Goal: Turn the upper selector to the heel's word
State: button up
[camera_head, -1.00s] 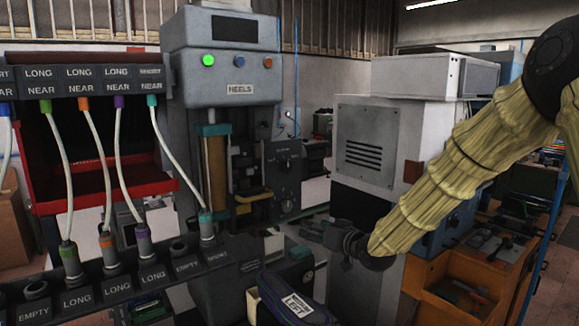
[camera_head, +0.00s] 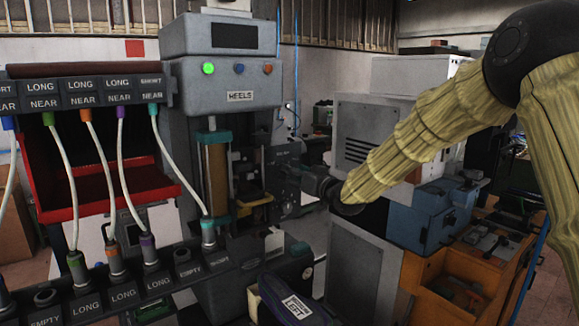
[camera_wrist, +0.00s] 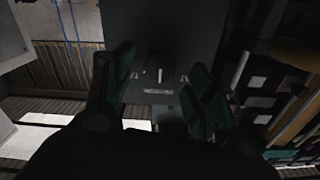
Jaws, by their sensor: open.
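The grey press (camera_head: 220,60) carries a HEELS plate and has a dark selector panel (camera_head: 283,165) on its right side. My gripper (camera_head: 302,180) is at that panel and hides much of it. In the wrist view one dark round selector knob (camera_wrist: 160,70) with a pale pointer line shows on the panel (camera_wrist: 150,25). My gripper (camera_wrist: 160,66) is open, its two green-padded fingers on either side of the knob; contact cannot be told. Small marks around the knob are unreadable. A dark blue item (camera_head: 290,300) with a white label, apparently reading LEFT, lies at the bottom.
A rack (camera_head: 85,92) with hanging cables and sockets marked LONG, SHORT and EMPTY stands at the left. A grey cabinet (camera_head: 360,130) and an orange workbench (camera_head: 440,275) stand to the right. The press lamp (camera_head: 208,68) glows green.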

jog(key=p+x, duration=0.1)
jog(key=x, duration=0.2)
jog(key=shift+c, duration=0.5)
jog(key=c, duration=0.9)
